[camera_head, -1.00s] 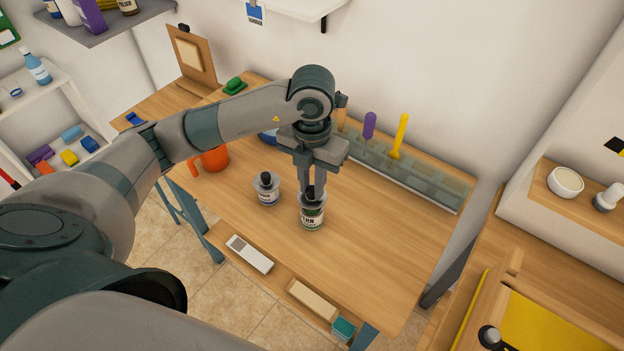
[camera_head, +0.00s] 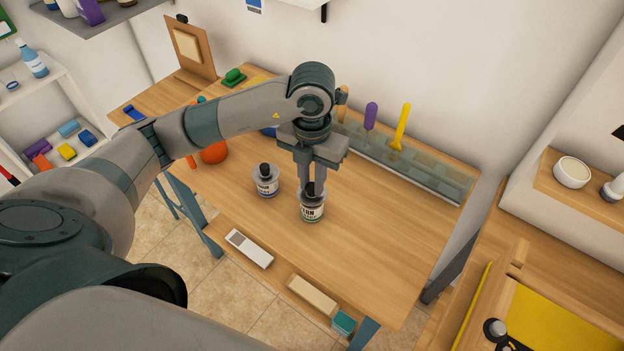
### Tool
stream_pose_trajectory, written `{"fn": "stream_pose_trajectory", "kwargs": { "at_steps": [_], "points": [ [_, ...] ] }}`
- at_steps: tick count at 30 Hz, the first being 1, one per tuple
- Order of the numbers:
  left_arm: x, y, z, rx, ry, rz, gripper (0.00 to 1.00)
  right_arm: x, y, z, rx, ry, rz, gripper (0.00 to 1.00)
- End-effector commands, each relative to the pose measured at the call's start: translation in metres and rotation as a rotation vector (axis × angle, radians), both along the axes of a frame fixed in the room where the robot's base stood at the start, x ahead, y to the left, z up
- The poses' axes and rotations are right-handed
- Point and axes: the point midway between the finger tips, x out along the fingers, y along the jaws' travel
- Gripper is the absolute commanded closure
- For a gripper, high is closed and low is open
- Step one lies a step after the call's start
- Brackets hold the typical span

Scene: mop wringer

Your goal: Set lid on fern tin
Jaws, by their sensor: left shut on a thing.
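My left gripper (camera_head: 313,186) points straight down at the middle of the table and is shut on the black knob of a grey lid (camera_head: 313,198). The lid is at the top of the fern tin (camera_head: 312,212), a small upright tin with a pale label and green on it. The fingers hide part of the knob. I cannot tell whether the lid rests fully on the rim. My right gripper is not in view.
A second tin (camera_head: 266,186) with a black-knobbed lid stands just left of the fern tin. A rack (camera_head: 430,177) with purple and yellow tools runs along the back. An orange pot (camera_head: 214,153) stands at left, partly behind my arm. The table's right half (camera_head: 385,235) is clear.

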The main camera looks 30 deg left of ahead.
Motion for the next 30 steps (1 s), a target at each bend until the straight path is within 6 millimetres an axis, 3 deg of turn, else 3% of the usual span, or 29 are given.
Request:
{"fn": "stream_pose_trajectory", "kwargs": {
  "at_steps": [30],
  "points": [
    [0.0002, 0.0001, -0.0015, 0.000, -0.001, 0.000, 1.00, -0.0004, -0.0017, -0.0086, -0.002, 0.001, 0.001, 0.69]
  ]
}}
